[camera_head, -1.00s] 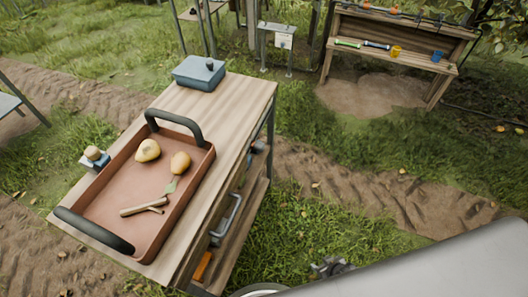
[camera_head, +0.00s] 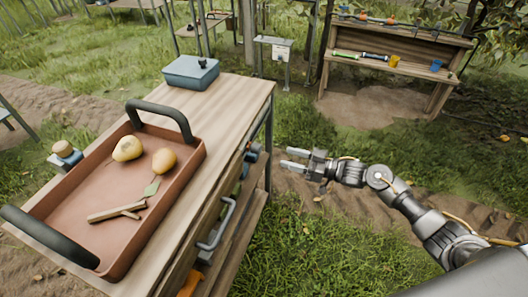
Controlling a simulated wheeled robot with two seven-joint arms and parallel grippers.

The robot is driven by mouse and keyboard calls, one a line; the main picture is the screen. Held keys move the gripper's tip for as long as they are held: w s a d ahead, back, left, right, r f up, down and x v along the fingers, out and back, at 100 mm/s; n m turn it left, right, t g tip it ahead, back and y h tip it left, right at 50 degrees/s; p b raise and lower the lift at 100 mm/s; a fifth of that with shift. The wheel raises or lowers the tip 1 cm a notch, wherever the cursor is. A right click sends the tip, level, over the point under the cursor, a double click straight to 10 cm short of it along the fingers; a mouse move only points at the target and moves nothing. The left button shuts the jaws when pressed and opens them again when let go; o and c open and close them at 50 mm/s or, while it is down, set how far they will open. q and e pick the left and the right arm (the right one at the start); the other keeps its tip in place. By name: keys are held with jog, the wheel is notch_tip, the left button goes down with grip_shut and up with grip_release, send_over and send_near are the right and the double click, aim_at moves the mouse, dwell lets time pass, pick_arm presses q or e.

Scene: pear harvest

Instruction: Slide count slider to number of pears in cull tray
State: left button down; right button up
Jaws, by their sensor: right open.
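The brown tray (camera_head: 73,191) with two dark handles lies on the wooden workbench. In it are two yellowish pears, one (camera_head: 127,148) on the left and one (camera_head: 164,161) on the right, plus a forked twig (camera_head: 116,212) and a green leaf (camera_head: 151,187). A blue-grey box (camera_head: 190,75) with a dark knob on top (camera_head: 202,62) stands at the bench's far end; I cannot tell whether this is the count slider. My right gripper (camera_head: 287,158) is open and empty, off the bench's right side, apart from everything. My left gripper is not in view.
A small blue block with a tan knob (camera_head: 64,150) sits by the tray's left side. A metal drawer handle (camera_head: 217,224) sticks out from the bench's right side. A wooden rack (camera_head: 400,60) with tools and cups stands at the back right. Grass between is free.

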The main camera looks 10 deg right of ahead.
aim_at(261, 150)
jog(key=x, duration=1)
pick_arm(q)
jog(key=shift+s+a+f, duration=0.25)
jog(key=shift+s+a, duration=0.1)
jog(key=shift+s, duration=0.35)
